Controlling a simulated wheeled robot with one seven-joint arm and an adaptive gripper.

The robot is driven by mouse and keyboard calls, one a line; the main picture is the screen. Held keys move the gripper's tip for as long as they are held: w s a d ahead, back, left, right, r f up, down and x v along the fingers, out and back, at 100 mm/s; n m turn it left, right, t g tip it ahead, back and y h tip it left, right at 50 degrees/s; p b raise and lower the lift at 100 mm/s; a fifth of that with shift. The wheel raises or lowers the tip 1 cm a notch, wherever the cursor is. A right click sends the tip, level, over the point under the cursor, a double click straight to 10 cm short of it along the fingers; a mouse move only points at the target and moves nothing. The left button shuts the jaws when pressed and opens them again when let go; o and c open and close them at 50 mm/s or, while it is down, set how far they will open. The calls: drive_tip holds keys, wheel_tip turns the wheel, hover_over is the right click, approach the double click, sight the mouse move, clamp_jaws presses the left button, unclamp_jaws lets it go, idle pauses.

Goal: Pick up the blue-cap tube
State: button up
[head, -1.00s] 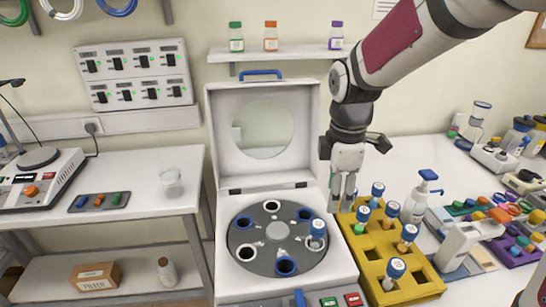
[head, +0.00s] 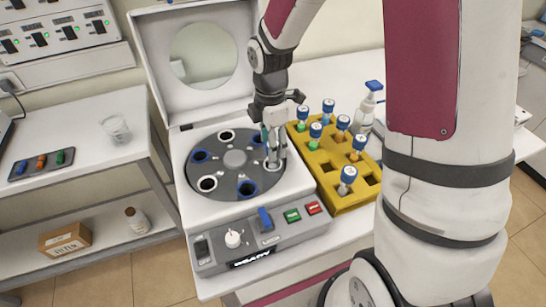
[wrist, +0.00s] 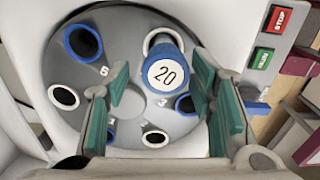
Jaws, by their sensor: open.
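A tube with a blue cap (wrist: 165,73) marked 20 stands in a hole of the round grey rotor (wrist: 120,25) of the centrifuge. In the wrist view my gripper (wrist: 163,77) is open, with one green-padded finger on each side of this cap and visible gaps between pads and cap. In the head view my gripper (head: 273,160) is low over the right side of the rotor and largely hides that tube. I cannot tell how far down the fingers reach along it.
The centrifuge lid (head: 205,55) stands open behind the rotor. A yellow rack (head: 340,200) with several capped tubes stands close on the right, with a pump bottle (head: 366,108) behind it. The control panel (head: 258,235) is in front. A shelf table (head: 85,160) is at left.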

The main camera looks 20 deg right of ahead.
drive_tip(key=f, duration=0.3)
drive_tip(key=shift+s+d+f+p, duration=0.15)
drive_tip(key=shift+s+f+p, duration=0.15)
drive_tip(key=shift+f, duration=0.7)
drive_tip(key=shift+c, duration=0.2)
clamp_jaws()
